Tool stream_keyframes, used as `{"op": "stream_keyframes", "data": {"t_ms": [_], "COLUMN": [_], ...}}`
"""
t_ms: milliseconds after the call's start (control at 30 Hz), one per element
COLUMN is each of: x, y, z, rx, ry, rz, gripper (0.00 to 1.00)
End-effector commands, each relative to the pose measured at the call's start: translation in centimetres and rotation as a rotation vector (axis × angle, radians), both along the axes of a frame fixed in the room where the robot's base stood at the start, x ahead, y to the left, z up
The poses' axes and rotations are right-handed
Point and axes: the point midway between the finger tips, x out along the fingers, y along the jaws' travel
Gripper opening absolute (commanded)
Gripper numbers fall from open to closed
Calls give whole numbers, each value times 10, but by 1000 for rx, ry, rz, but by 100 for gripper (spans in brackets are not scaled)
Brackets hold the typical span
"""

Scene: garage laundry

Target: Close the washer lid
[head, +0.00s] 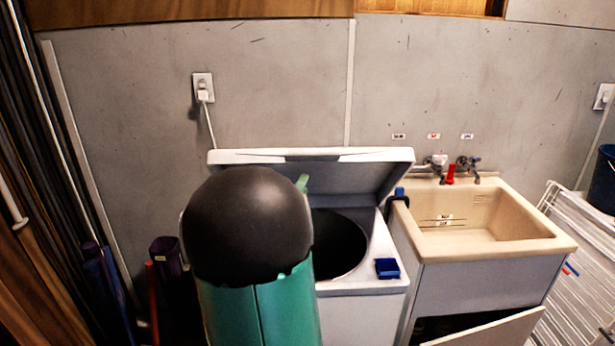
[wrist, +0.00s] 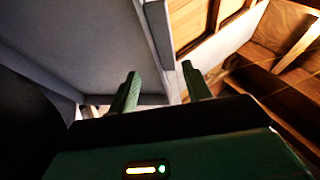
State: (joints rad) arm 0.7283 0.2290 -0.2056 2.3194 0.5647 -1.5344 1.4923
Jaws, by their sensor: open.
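The washer (head: 362,285) stands in the middle of the head view with its white lid (head: 375,172) raised and its dark round drum opening showing. The left part of the lid and washer is hidden behind my arm. One green fingertip of my gripper (head: 302,183) shows in front of the lid's underside. In the wrist view my gripper (wrist: 160,70) is open, with two green fingers apart. The lid (wrist: 85,35) fills the left of that view, and its pale edge runs down between the fingers. I cannot tell whether either finger touches it.
A beige sink (head: 480,240) with taps stands right of the washer. A blue object (head: 387,268) lies on the washer's front right rim. A white rack (head: 575,285) is at far right. Purple and blue items (head: 165,255) stand at left. A grey wall is behind.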

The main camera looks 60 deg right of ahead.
Motion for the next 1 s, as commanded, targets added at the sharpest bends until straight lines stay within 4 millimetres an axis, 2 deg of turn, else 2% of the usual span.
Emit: {"op": "stream_keyframes", "data": {"t_ms": [100,300,467,700,833,933,1000], "x": [1,-1,-1,-1,2,17,35], "y": [24,53,62,63,60,51,42], "z": [-14,-30,-35,-35,-34,-33,-32], "rx": [3,3,2,1,14,67,125], "ry": [2,0,1,-1,7,44,94], "rz": [4,2,1,1,6,27,59], "gripper": [49,49,49,49,24,4,0]}}
